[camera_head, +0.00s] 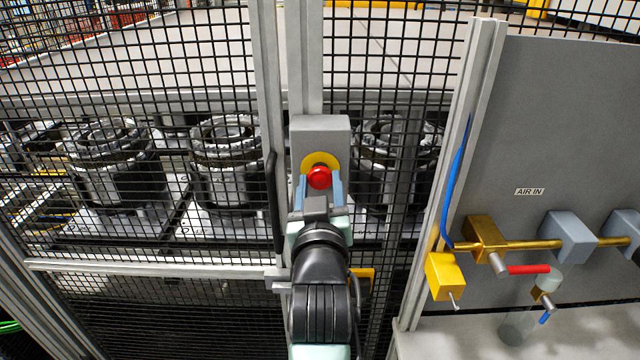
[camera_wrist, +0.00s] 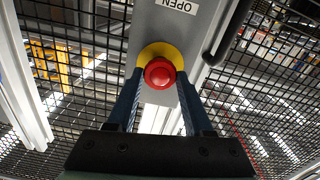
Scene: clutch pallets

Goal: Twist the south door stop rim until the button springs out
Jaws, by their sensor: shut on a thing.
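The south door stop is a red mushroom button (camera_head: 319,177) on a yellow round plate (camera_head: 320,159), fixed to a grey box (camera_head: 319,135) on the fence post. The red button (camera_wrist: 160,73) and yellow plate also show in the wrist view. My gripper (camera_head: 319,184) has its two blue-grey fingers on either side of the button. In the wrist view my gripper (camera_wrist: 159,76) is shut on the red rim, with fingertips at its left and right sides. The far side of the rim and the button's stem are hidden.
Black mesh fence (camera_head: 200,60) with grey posts surrounds the box. A dark door handle (camera_head: 273,205) runs just left of my gripper. To the right, a grey panel (camera_head: 560,130) carries brass air fittings (camera_head: 485,235) and a red lever (camera_head: 529,269). Machinery stands behind the mesh.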

